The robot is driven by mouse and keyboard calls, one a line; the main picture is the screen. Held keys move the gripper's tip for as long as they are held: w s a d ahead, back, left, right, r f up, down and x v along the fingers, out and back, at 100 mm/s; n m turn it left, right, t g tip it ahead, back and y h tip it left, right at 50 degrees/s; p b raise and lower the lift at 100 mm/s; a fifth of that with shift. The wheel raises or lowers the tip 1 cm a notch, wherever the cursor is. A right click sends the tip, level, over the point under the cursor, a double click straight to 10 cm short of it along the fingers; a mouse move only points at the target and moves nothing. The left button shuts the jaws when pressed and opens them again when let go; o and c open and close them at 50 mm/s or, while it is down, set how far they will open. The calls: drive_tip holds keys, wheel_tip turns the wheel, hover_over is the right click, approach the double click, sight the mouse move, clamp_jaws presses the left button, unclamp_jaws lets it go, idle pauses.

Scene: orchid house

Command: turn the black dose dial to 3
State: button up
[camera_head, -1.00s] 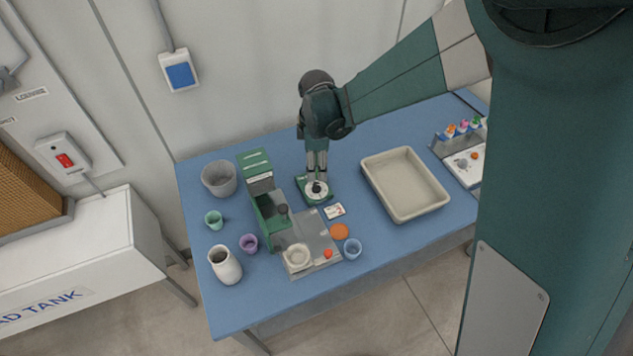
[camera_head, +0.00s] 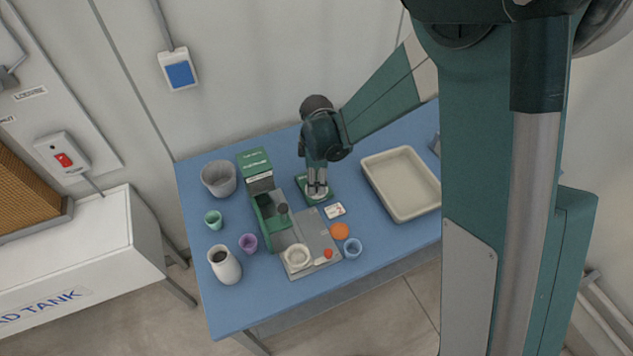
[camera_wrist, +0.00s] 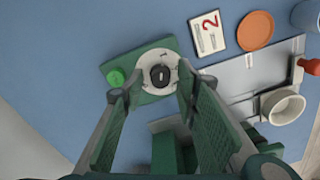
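The black dose dial (camera_wrist: 159,75) is a round knob on a white disc (camera_wrist: 145,63) with small marks too blurred to read. The disc sits on a green base (camera_wrist: 166,44) with a green button (camera_wrist: 115,78). In the head view the base (camera_head: 329,190) stands on the blue table, and my gripper (camera_head: 317,192) points straight down over it, hiding the dial. In the wrist view my gripper (camera_wrist: 152,86) is open, one finger on either side of the knob, with a gap showing at both sides. I cannot tell how high the fingertips are above the disc.
A card with a red 2 (camera_wrist: 208,35) and an orange disc (camera_wrist: 255,30) lie beside the base. A green machine (camera_head: 262,200) with a grey plate (camera_head: 318,238) stands close by. A cream tray (camera_head: 432,203) is to the right. Cups stand at the left.

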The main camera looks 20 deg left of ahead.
drive_tip(key=shift+f, duration=0.1)
drive_tip(key=c, duration=0.9)
drive_tip(key=shift+m+b, duration=0.35)
drive_tip(key=shift+m, duration=0.05)
drive_tip(key=m+b, duration=0.2)
drive_tip(key=m, duration=0.2)
drive_tip(key=shift+f, duration=0.1)
drive_tip(key=m+b, duration=0.2)
drive_tip(key=m, duration=0.3)
drive_tip(key=shift+m, duration=0.4)
drive_tip(key=m+b, duration=0.1)
drive_tip(key=m, duration=0.5)
drive_tip(key=shift+b, duration=0.35)
drive_tip(key=m+b, duration=0.1)
drive_tip(key=m, duration=0.5)
